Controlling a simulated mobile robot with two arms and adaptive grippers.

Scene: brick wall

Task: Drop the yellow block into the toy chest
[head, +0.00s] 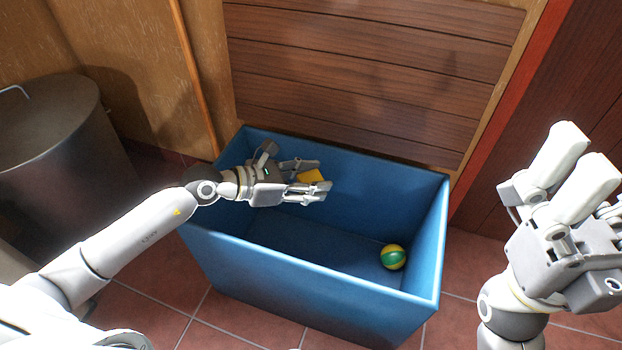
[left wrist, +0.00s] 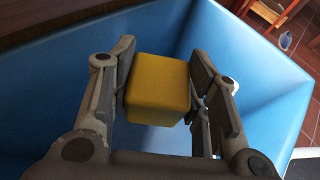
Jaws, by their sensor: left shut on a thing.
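The toy chest (head: 255,262) is an open blue box on the tiled floor in the middle of the head view. My left gripper (head: 310,183) is over the open chest, near its back wall. It is shut on the yellow block (head: 311,176), which is partly hidden by the fingers there. In the left wrist view the yellow block (left wrist: 158,88) sits between both fingers, with the blue chest walls (left wrist: 240,60) around and below it. My right gripper (head: 572,165) is up at the right, outside the chest, with its fingers apart and nothing seen between them.
A ball (head: 393,257) with green and yellow panels lies on the chest floor at the right. A grey metal bin (head: 62,135) stands at the left. A wooden panel (head: 370,75) is behind the chest. Red tiles (head: 240,318) show in front.

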